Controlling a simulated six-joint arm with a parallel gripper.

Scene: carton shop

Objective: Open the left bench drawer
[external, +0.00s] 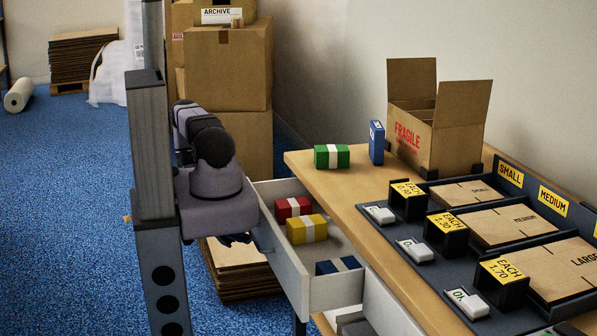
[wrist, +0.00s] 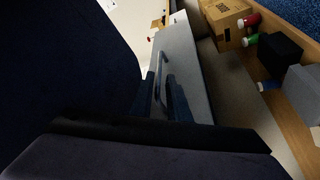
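The left bench drawer (external: 283,258) is pulled well out from the bench in the external view. A red bundle (external: 292,208), a yellow bundle (external: 307,229) and a blue bundle (external: 337,266), each with a white band, lie inside. In the wrist view the grey drawer front (wrist: 192,62) bears a bar handle (wrist: 160,74). My gripper (wrist: 163,98) is at this handle, with one dark finger on each side of it. I cannot tell whether the fingers press on the bar. In the external view my gripper is mostly hidden below my wrist, outside the drawer front.
A green bundle (external: 332,156), a blue box (external: 377,142) and an open FRAGILE carton (external: 440,115) stand on the bench (external: 350,190). Carton trays line its right part. Flat cardboard (external: 240,275) is stacked on the floor below the drawer. Blue floor is clear at left.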

